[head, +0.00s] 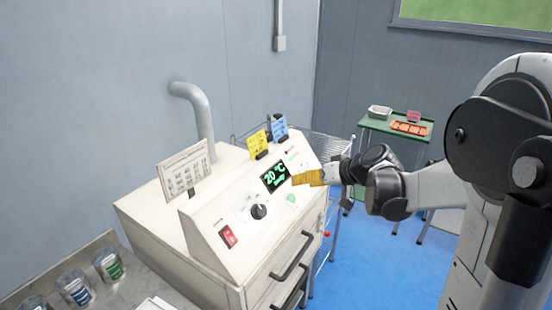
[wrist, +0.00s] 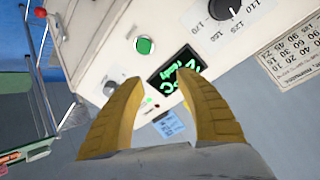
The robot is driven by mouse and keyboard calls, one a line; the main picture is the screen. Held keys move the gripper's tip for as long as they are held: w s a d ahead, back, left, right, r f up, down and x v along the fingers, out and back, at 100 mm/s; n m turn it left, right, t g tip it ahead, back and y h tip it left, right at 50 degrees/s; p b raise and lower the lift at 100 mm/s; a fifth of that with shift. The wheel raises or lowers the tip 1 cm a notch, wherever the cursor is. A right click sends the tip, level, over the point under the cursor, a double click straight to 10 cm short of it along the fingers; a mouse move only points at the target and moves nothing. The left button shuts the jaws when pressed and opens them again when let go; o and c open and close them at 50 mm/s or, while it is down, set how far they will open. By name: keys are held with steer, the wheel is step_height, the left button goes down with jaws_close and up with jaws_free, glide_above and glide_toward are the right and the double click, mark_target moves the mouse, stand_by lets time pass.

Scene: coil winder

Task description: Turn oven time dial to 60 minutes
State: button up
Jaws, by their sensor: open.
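The white oven's sloped control panel (head: 215,212) carries a black dial (head: 259,211) with a printed scale, which also shows at the top of the wrist view (wrist: 222,8). A smaller grey knob (wrist: 110,88), possibly the time dial, sits near the left finger in the wrist view; its setting is unreadable. In the head view my gripper seems to cover it. The green-lit display (head: 274,176) reads 20 °C; it shows also in the wrist view (wrist: 176,68). My gripper (wrist: 160,78) has its yellow fingers spread and empty, facing the panel. Contact cannot be told.
A green button (wrist: 144,46) sits near the grey knob, and a red switch (head: 228,237) at the panel's lower left. A green-topped table (head: 380,124) is behind.

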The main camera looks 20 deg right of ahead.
steer(key=w+d+f+t, duration=0.2)
steer(key=d, duration=0.4)
steer(key=w+d+f+t, duration=0.1)
steer(key=d+f, duration=0.1)
steer(key=d, duration=0.5)
steer(key=shift+y, duration=0.3)
steer(key=b+x, duration=0.2)
steer(key=x, duration=0.9)
steer(key=shift+f, duration=0.1)
steer(key=shift+w, duration=0.1)
steer(key=c, duration=0.9)
